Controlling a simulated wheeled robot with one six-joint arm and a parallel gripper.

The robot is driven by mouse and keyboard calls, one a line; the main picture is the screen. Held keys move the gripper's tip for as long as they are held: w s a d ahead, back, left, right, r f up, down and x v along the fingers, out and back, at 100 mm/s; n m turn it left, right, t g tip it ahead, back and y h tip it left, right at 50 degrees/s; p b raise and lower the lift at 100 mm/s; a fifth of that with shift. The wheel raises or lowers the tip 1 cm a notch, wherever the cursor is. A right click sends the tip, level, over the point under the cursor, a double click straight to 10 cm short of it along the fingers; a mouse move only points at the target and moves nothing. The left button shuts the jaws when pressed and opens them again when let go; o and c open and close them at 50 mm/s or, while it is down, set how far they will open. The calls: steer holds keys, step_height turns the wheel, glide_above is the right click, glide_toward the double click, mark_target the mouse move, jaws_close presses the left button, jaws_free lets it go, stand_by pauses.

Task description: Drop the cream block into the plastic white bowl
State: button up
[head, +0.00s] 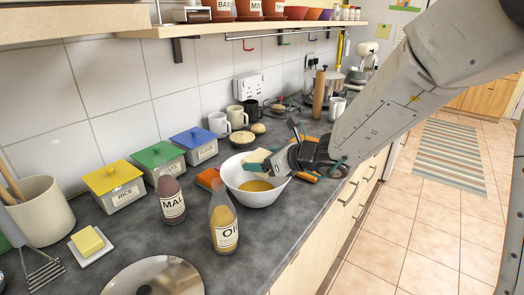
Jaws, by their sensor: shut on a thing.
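The white bowl (232,182) stands on the dark worktop near its front edge, with something yellowish-brown in the bottom. My gripper (262,166) reaches in from the right, with its fingertips over the bowl's right and back rim. It is shut on the cream block (255,155), which shows as a pale piece at the fingertips, at the back of the bowl's opening. The fingers partly hide the block. I cannot tell whether the block touches the rim.
An oil bottle (223,226) and a dark-red labelled bottle (171,200) stand left of the bowl. An orange sponge-like block (209,179) lies behind it. A yellow block (87,240) sits on a white dish at left. Mugs (219,123) stand at the wall.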

steer(key=shift+f, duration=0.25)
steer(key=o, duration=1.1)
steer(key=shift+o, duration=0.2)
steer(key=shift+v, duration=3.95)
steer(key=shift+a, duration=0.1)
